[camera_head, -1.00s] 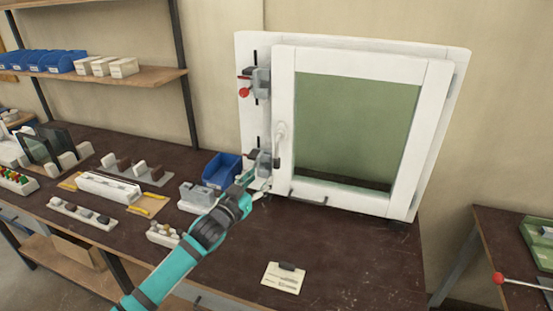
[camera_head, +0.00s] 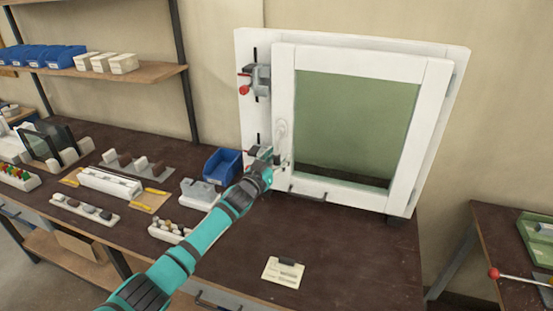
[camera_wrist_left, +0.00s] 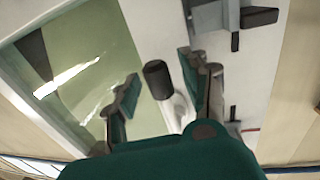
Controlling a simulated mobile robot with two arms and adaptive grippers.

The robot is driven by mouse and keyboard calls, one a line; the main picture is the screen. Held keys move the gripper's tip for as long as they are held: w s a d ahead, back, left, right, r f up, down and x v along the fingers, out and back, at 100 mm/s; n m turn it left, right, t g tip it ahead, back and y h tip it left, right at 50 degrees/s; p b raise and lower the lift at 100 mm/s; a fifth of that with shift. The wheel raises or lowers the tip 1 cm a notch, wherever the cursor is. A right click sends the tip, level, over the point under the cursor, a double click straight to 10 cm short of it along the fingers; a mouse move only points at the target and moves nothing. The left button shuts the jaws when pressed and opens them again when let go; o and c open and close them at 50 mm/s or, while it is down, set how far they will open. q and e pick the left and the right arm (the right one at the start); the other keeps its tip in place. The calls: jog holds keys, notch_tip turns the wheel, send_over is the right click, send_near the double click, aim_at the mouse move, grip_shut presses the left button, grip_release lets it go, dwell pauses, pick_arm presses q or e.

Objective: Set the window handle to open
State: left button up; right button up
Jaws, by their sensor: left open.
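The white window (camera_head: 434,130) with greenish glass stands upright at the back of the bench. Its handle (camera_head: 281,131) is on the left side of the inner frame and seems to hang down, its lower part hidden by my gripper. My left gripper (camera_head: 280,161) is at the lower part of the handle. In the left wrist view, the handle's pale body (camera_wrist_left: 178,112) and dark end show between the two spread fingers of my left gripper (camera_wrist_left: 158,70). The fingers are open, with gaps visible on both sides. My right gripper is out of view.
A grey clamp with a red knob (camera_head: 244,90) sits on the outer frame's left side; a second clamp below is partly hidden by my gripper. A blue bin (camera_head: 222,166) and grey block (camera_head: 199,194) stand left. A card (camera_head: 283,272) lies in front, with clear bench around it.

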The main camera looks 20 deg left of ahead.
pick_arm(q)
grip_shut()
jog(key=shift+w, duration=0.1)
dwell(0.3)
jog(key=shift+w+f, duration=0.15)
jog(key=shift+f, duration=0.05)
